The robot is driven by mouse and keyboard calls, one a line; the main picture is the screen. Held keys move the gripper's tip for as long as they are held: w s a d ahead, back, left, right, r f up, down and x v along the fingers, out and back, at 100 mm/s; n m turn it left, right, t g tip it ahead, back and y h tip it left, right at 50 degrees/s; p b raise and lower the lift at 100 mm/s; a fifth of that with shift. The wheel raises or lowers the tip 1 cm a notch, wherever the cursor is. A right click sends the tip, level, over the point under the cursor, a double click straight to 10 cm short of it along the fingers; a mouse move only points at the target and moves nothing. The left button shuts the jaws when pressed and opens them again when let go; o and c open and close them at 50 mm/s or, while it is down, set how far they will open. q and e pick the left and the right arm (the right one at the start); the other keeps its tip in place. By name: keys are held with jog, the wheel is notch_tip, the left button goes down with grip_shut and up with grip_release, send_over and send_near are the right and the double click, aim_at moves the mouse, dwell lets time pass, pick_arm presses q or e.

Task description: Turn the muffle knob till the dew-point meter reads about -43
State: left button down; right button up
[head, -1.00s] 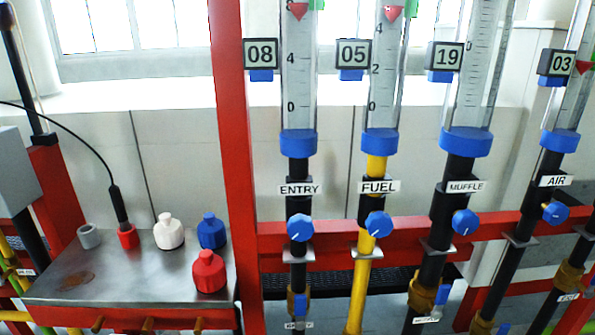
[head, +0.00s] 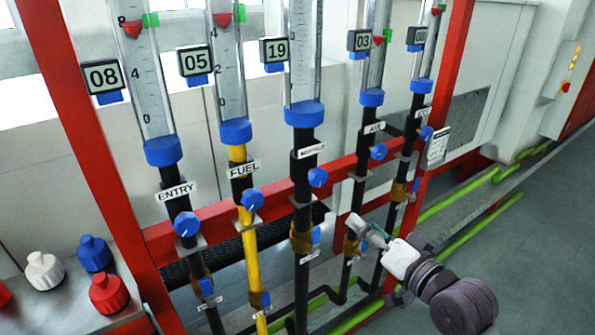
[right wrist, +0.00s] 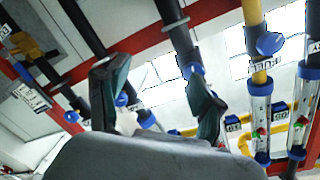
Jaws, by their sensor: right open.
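The muffle knob (head: 318,177) is a blue round knob on the black pipe below the MUFFLE label (head: 310,151), in the middle of the head view. Its pointer is too small to read. My right gripper (head: 368,229) is open and empty, lower right of the knob and apart from it in the picture. In the right wrist view, which looks upside down, its two dark fingers (right wrist: 155,88) are spread; a blue knob (right wrist: 195,70), likely muffle, shows behind the right-hand finger. No dew-point meter reading of -43 can be made out. My left gripper is not in view.
The fuel knob (head: 252,200) and entry knob (head: 187,224) are to the left, the air knob (head: 379,152) to the right. A red rail (head: 218,213) runs behind the pipes. Blue, white and red bottles stand on the steel bench (head: 60,315). Grey floor (head: 545,215) is open at right.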

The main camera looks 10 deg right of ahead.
jog(key=y, duration=0.1)
send_near(320, 180)
jog(key=v, duration=0.3)
jog(key=shift+n+t, duration=0.3)
jog(key=p+x, duration=0.1)
jog(key=x, duration=0.3)
jog(key=p+x, duration=0.1)
jog(key=x, duration=0.4)
jog(key=p+x, duration=0.1)
jog(key=x, duration=0.4)
jog(key=shift+a+f, duration=0.1)
jog(key=shift+f, duration=0.25)
jog(key=shift+c, duration=0.2)
jog(key=c, duration=1.1)
jog(key=shift+n, duration=0.3)
